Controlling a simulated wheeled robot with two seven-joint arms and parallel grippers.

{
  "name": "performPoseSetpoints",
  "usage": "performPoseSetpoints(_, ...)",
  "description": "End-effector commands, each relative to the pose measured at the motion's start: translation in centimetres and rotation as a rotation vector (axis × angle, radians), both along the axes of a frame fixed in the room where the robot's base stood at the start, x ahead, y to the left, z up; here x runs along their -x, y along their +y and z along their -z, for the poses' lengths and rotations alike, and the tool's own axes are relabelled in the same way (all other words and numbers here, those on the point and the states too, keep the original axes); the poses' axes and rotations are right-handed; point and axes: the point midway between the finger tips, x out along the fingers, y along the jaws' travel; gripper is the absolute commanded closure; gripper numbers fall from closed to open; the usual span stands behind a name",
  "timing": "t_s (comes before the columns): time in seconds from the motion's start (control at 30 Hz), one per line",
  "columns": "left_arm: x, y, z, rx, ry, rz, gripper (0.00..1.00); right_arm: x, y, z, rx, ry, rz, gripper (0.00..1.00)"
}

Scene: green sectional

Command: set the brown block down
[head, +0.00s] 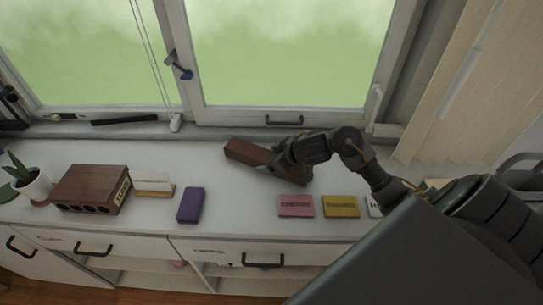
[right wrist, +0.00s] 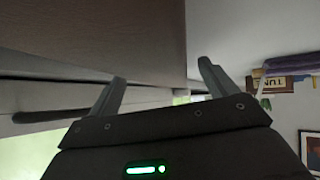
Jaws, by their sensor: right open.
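The brown block (head: 246,152) is long and lies at a slant on the white cabinet top, near the window sill. My right gripper (head: 281,160) is at its middle, and the arm hides part of the block. The block's right end shows past the gripper. In the right wrist view the block (right wrist: 90,35) fills the upper left, close to the fingertips. The two fingers of the gripper (right wrist: 163,73) stand apart there, with a gap between them. Whether a finger touches the block, I cannot tell. My left gripper is in neither view.
A purple block (head: 190,205), a pink labelled block (head: 295,206) and a yellow one (head: 341,207) lie along the front. A brown box with holes (head: 92,188), a white-and-wood piece (head: 153,185) and a potted plant (head: 31,182) stand left. The cabinet top (head: 215,180) is clear between.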

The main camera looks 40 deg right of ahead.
Motion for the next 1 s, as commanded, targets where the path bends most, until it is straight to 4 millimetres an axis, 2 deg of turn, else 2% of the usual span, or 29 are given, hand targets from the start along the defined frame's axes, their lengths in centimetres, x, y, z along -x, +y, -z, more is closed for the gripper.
performPoseSetpoints(0.17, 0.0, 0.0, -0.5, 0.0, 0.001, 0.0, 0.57, 0.8, -0.3, -1.0, 0.003, -0.002, -0.001, 0.15)
performPoseSetpoints(0.5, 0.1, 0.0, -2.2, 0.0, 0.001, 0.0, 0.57, 5.8, -1.8, -5.5, 0.007, -0.002, -0.002, 0.15)
performPoseSetpoints(0.7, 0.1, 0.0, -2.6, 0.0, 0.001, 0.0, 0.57, 7.9, -2.4, -7.3, 0.004, -0.001, -0.001, 0.15)
performPoseSetpoints(1.0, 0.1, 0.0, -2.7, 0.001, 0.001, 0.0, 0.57, 8.7, -2.5, -7.9, -0.001, 0.0, -0.001, 0.15)
